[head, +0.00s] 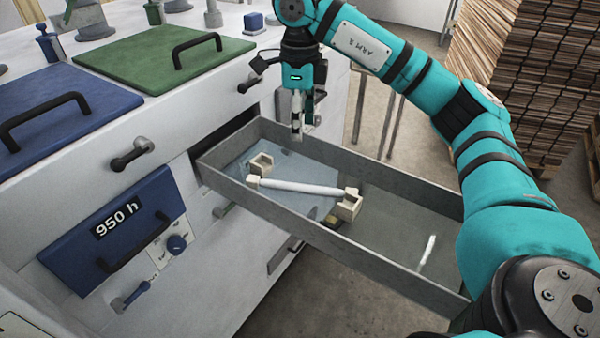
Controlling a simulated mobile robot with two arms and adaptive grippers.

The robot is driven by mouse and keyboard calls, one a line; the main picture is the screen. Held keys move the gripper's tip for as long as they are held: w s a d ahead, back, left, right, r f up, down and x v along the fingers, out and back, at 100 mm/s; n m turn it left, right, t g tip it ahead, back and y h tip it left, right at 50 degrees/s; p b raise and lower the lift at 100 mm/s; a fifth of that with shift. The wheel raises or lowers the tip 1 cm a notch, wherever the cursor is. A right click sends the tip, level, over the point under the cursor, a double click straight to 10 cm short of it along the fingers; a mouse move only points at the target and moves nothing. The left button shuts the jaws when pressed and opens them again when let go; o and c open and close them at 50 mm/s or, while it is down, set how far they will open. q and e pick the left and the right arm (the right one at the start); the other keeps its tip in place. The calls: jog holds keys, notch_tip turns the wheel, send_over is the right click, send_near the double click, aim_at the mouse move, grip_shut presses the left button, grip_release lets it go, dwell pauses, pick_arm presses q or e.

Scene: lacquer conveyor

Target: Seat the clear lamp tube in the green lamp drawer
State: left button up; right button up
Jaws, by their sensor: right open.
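A pale lamp tube (300,187) with cream end caps lies inside an open grey drawer (330,240). Two cream sockets stand on the drawer floor, a left one (260,164) and a right one (348,208). The tube's left end lies in front of the left socket, apart from its opening. Its right end is at the right socket; I cannot tell whether it sits in it. My right gripper (297,133) points down, open and empty, above the drawer's far wall, behind the tube. The drawer's outer front is hidden by my right arm. My left gripper is out of view.
A green lid (150,58) and a blue lid (50,112), both with black handles, lie on the white cabinet top. A blue "950 h" panel (120,228) is on the cabinet front. Stacked boards (530,80) stand at the back right. The drawer's right part is mostly clear.

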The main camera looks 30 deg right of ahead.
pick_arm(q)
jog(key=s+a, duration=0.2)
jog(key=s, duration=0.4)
pick_arm(e)
send_over(301, 185)
notch_tip(301, 185, down, 5)
notch_tip(301, 185, down, 4)
jog(key=shift+s+a+r+p, duration=0.1)
jog(key=shift+a+r+p, duration=0.05)
jog(key=shift+r+p, duration=0.15)
notch_tip(301, 185, down, 3)
jog(key=shift+r+p, duration=0.2)
jog(key=shift+p, duration=0.15)
jog(key=shift+f, duration=0.2)
jog(key=f+p, duration=0.1)
jog(key=f, duration=0.1)
jog(key=f+p, duration=0.1)
jog(key=shift+d+f, duration=0.2)
jog(key=shift+f, duration=0.15)
jog(key=shift+f+p, duration=0.35)
jog(key=shift+f, duration=0.25)
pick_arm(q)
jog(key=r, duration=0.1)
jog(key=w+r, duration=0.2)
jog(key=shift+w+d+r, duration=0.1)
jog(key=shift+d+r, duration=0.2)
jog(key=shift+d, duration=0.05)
